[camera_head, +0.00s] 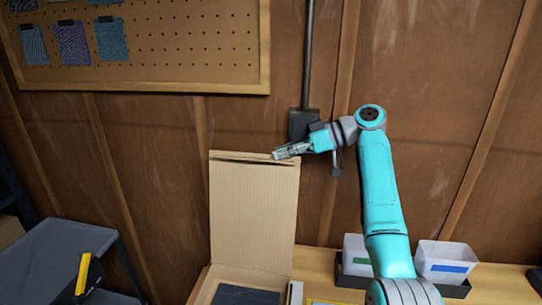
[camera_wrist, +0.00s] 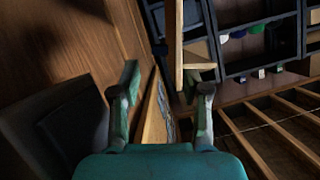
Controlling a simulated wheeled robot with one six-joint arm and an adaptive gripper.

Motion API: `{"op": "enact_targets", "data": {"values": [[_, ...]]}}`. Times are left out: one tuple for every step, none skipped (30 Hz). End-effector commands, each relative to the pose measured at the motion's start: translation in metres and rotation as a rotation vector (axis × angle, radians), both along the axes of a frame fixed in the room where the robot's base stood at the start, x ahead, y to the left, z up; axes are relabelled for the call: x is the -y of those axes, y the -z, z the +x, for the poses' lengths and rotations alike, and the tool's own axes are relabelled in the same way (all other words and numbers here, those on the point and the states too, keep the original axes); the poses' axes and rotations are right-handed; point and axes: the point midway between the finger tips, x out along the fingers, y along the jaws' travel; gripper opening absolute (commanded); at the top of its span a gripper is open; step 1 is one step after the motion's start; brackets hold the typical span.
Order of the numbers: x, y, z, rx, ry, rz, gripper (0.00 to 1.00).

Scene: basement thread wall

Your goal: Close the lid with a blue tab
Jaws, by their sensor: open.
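A cardboard box (camera_head: 203,283) stands on the wooden bench, low in the head view. Its tall lid (camera_head: 252,215) is up, nearly vertical, with a folded flap along its top edge. No blue tab shows on the side of the lid that I see. A dark item (camera_head: 245,295) lies inside the box. My gripper (camera_head: 279,154) is at the lid's top right corner, pointing left. I cannot tell whether it touches the lid. In the wrist view my gripper (camera_wrist: 167,85) has its two fingers apart, with nothing clearly held between them.
Two white bins, one with a green label (camera_head: 357,257) and one with a blue label (camera_head: 446,262), stand in a black tray at right. A grey cart (camera_head: 62,246) with a yellow-and-black item is at left. A pegboard (camera_head: 180,50) and a grey wall box (camera_head: 303,123) are behind.

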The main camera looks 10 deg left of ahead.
Motion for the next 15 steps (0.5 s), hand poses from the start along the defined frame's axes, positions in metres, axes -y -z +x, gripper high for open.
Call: {"op": "enact_targets", "data": {"values": [[-0.007,0.004,-0.001,-0.001,-0.002,0.0,0.45],[-0.011,0.005,-0.001,0.0,-0.001,-0.001,0.45],[-0.015,0.007,-0.001,0.0,0.0,-0.001,0.45],[-0.018,0.008,-0.001,0.0,0.0,0.0,0.45],[-0.021,0.009,-0.002,0.0,0.0,0.0,0.45],[-0.024,0.01,-0.002,0.0,0.0,0.0,0.45],[-0.026,0.011,-0.002,0.0,0.0,0.0,0.45],[-0.027,0.011,-0.002,0.0,0.0,0.0,0.45],[-0.028,0.012,-0.002,0.0,0.0,0.0,0.45],[-0.029,0.012,-0.002,0.0,0.0,0.0,0.45],[-0.03,0.012,-0.002,0.0,0.001,0.0,0.45],[-0.03,0.012,-0.002,0.0,0.001,0.0,0.45],[-0.03,0.012,-0.002,0.0,0.001,0.0,0.45],[-0.03,0.012,-0.002,0.0,0.001,0.0,0.45],[-0.03,0.012,-0.002,0.0,0.001,0.0,0.45]]}}
